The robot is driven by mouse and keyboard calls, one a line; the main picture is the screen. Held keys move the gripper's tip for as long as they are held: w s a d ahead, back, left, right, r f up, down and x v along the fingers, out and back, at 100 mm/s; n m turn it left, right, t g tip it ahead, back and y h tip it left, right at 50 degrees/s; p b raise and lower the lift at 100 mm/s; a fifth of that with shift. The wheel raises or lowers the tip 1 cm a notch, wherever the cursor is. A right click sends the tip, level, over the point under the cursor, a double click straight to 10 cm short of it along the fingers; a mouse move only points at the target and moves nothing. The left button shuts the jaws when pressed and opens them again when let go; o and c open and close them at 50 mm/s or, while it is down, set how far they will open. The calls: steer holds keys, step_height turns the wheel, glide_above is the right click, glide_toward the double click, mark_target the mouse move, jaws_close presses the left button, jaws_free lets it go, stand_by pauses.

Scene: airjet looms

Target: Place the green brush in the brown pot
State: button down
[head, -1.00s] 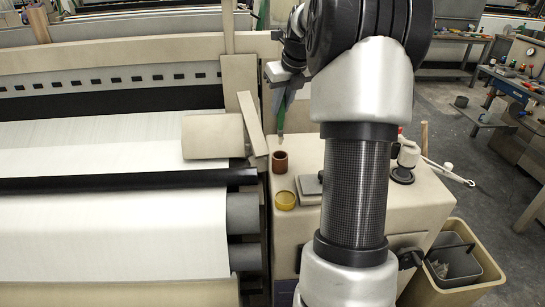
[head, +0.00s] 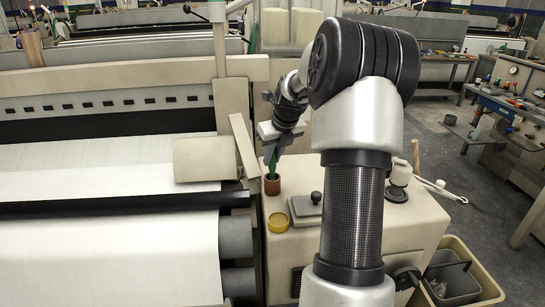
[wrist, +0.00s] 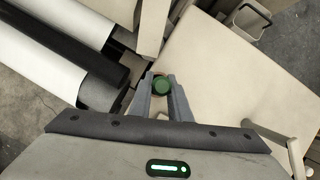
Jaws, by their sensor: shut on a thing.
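The brown pot (head: 272,186) stands upright on the beige machine top, close to the loom's right end. My gripper (head: 271,152) is shut on the green brush (head: 272,168) and holds it roughly upright over the pot. The brush's lower end meets the pot's mouth in the head view; I cannot tell how far inside it is. In the wrist view the round green end of the brush (wrist: 162,85) shows between the fingertips of my gripper (wrist: 162,92), and the pot is mostly hidden behind it.
A yellow dish (head: 278,222) sits in front of the pot. A grey plate with a black knob (head: 308,206) lies to the right. A beige loom panel (head: 204,158) stands close on the left.

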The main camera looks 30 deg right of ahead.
steer(key=c, duration=1.6)
jaws_free()
steer(key=shift+c, duration=0.2)
steer(key=v, duration=1.2)
steer(key=shift+p, duration=0.35)
